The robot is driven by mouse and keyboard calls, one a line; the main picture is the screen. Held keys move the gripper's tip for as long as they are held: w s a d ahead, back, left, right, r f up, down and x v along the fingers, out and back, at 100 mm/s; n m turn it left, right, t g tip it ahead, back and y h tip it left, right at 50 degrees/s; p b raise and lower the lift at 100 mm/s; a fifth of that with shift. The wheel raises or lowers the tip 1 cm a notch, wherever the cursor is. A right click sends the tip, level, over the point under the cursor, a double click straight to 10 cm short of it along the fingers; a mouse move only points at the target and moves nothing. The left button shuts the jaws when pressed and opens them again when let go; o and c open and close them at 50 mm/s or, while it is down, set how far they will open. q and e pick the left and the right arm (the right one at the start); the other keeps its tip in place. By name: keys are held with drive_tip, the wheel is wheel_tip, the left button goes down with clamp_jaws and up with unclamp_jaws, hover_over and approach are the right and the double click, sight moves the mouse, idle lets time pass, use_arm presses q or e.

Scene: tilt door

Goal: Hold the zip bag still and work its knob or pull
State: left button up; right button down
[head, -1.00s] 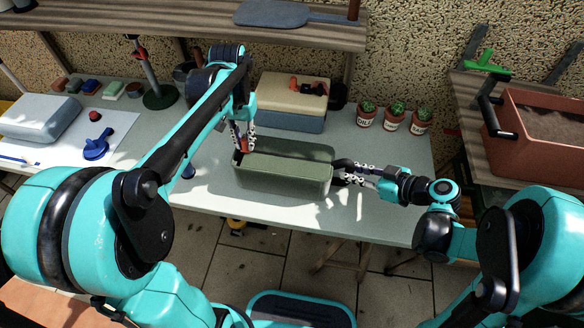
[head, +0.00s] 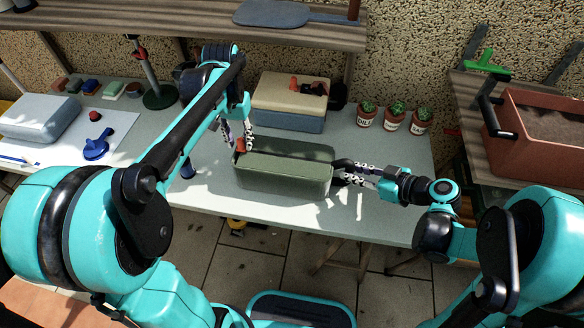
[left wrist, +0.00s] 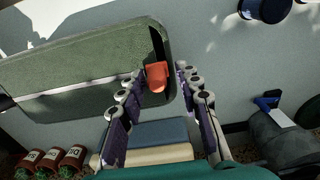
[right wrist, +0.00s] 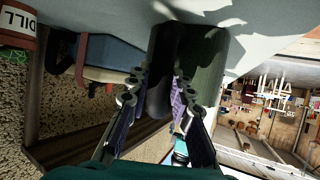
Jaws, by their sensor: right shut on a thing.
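The zip bag (head: 285,175) is a green, box-like bag lying on the grey table. Its orange-red pull (head: 240,146) is at the left end and also shows in the left wrist view (left wrist: 157,76). My left gripper (head: 236,146) is open, with its fingers on either side of the pull and gaps between. My right gripper (head: 343,173) is shut on a black loop (right wrist: 162,70) at the bag's right end. In the right wrist view the fingers partly hide the loop.
A blue box with a cream lid (head: 290,102) stands behind the bag. Three potted plants (head: 394,117) are at the back right. A white sheet with a blue tool (head: 97,146) lies left. The table in front of the bag is a narrow clear strip.

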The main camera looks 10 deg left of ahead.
use_arm(q)
drive_tip(key=shift+r, duration=0.1)
idle(0.4)
drive_tip(key=shift+d+r, duration=0.1)
drive_tip(key=shift+r, duration=3.35)
wheel_tip(320, 180, up, 12)
use_arm(e)
drive_tip(key=c, duration=1.3)
unclamp_jaws()
